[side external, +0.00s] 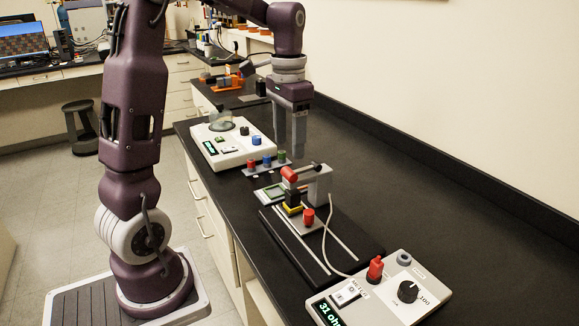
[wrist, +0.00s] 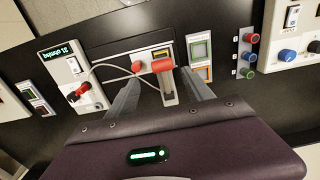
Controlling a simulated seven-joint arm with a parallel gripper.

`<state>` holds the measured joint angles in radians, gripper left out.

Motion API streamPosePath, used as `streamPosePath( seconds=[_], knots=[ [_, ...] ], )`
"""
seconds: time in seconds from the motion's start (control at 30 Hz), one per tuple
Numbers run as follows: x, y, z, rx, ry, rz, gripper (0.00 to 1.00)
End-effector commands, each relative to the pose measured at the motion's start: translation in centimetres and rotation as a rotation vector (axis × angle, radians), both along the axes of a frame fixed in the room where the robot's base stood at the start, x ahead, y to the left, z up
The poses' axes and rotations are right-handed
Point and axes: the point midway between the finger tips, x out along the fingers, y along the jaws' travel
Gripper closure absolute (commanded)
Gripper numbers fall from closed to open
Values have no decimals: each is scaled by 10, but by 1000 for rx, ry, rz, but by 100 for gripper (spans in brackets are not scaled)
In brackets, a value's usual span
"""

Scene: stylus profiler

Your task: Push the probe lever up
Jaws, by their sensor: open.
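The probe lever (side external: 290,174) appears as a red-ended bar on the grey upright of the stylus profiler (side external: 322,188). Its red end (wrist: 162,63) also shows in the wrist view, at the top of the grey arm. My gripper (side external: 290,150) is open and empty, pointing down above and just behind the profiler. In the wrist view its fingers (wrist: 162,77) lie on either side of the grey arm, with the red end ahead between them. I see no contact. A yellow and black block (side external: 293,201) sits below the lever, and a red knob (side external: 308,216) stands beside it.
A meter box (side external: 385,295) reading 31 ohm stands at the front, with a cable to the profiler. A white instrument (side external: 229,145) and a row of coloured knobs (side external: 267,163) stand behind. The black bench (side external: 420,215) to the right is clear.

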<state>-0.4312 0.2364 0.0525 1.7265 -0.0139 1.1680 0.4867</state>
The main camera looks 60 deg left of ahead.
Motion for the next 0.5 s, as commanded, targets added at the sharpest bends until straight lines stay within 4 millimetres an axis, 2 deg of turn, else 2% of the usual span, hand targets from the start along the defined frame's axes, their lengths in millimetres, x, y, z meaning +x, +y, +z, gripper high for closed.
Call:
streamPosePath(
  seconds=[0.07, 0.33, 0.5],
  knots=[
    [3, 6, -9, -6, 13, 0, 40],
    [2, 5, -58, -8, 16, -1, 40],
    [3, 5, -74, -5, 12, -1, 40]
  ],
)
